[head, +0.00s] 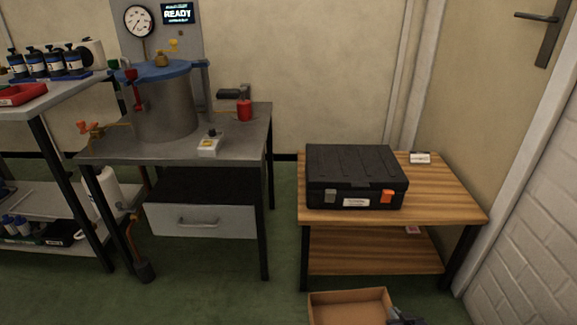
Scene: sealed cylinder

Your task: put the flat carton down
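The flat carton (350,309), a shallow open-topped brown box, shows at the bottom edge of the head view, in front of the low wooden table. Its near part is cut off by the frame, and its inside looks empty. My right gripper (400,316) is at the carton's right wall and appears shut on it; the fingertips are small and dark there. My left gripper is not in view.
A black case (356,177) stands on the wooden table (445,200), leaving bare wood at its right. A small white item (420,158) lies at the back. The lower shelf (370,252) is mostly clear. A metal bench (110,150) with a blue-lidded vessel (165,105) stands left.

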